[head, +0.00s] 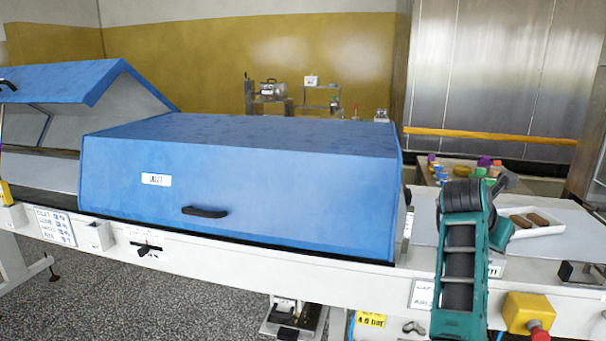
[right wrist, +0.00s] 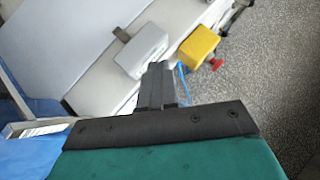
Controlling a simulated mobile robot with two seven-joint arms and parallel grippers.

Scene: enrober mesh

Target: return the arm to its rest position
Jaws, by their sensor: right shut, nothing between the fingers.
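My right arm (head: 459,262), teal and black, rises at the right of the head view in front of the white machine frame. Its gripper cannot be made out there. In the right wrist view, my right gripper (right wrist: 157,84) has its dark fingers together with nothing between them. Under the fingers I see the pale machine edge and the grey floor. My left gripper is not in either view.
A closed blue cover (head: 240,195) with a black handle stands left of my arm. A white tray (head: 548,231) with brown pieces lies close to its right. A yellow box (head: 524,311) with a red button juts from the frame; it also shows in the wrist view (right wrist: 199,47).

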